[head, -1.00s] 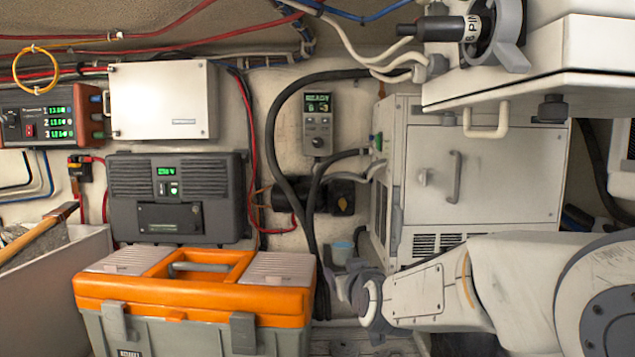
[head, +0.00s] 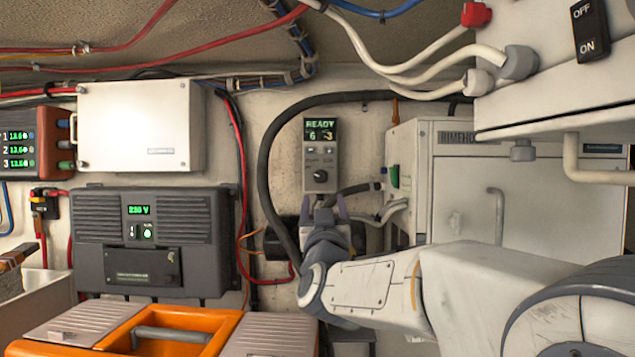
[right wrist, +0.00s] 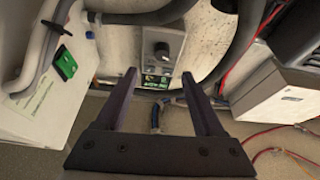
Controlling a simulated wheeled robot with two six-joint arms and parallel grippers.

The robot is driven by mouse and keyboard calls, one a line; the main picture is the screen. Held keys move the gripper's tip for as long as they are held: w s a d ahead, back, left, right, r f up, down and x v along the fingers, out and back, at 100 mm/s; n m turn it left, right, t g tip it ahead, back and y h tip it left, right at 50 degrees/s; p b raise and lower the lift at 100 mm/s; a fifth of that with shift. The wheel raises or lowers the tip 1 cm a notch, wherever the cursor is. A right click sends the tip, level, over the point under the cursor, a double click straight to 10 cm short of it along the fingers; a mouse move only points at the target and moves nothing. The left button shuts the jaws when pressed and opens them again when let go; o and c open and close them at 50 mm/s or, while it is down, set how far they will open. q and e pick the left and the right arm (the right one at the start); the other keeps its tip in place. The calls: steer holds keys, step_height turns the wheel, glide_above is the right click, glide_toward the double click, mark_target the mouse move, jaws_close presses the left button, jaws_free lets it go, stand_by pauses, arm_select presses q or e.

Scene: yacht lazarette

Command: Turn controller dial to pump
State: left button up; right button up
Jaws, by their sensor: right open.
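The controller (head: 309,160) is a small grey panel on the back wall, with a green lit display reading READY above a round dark dial (head: 320,175). In the right wrist view the controller appears upside down, with its dial (right wrist: 162,50) just beyond the fingers and its lit display (right wrist: 157,82) between them. My right gripper (head: 324,207) is open and empty, its two fingertips just below the dial in the head view. It also shows in the right wrist view (right wrist: 159,78), with the fingers apart and not visibly touching the dial. My left gripper is out of view.
A thick black hose (head: 266,170) loops around the controller's left and top. A white cabinet (head: 465,195) stands to the right. A dark 230 V unit (head: 150,240) and a white box (head: 140,125) are on the left wall. An orange toolbox (head: 115,335) stands in front.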

mark_target(320, 179)
steer(key=p+x, duration=0.2)
steer(key=x, duration=0.2)
steer(key=p+x, duration=0.3)
steer(key=x, duration=0.2)
steer(key=shift+w+a+r, duration=0.2)
steer(key=shift+a, duration=0.05)
steer(key=shift+w+r, duration=0.1)
steer(key=shift+w, duration=0.3)
steer(key=shift+c, duration=0.3)
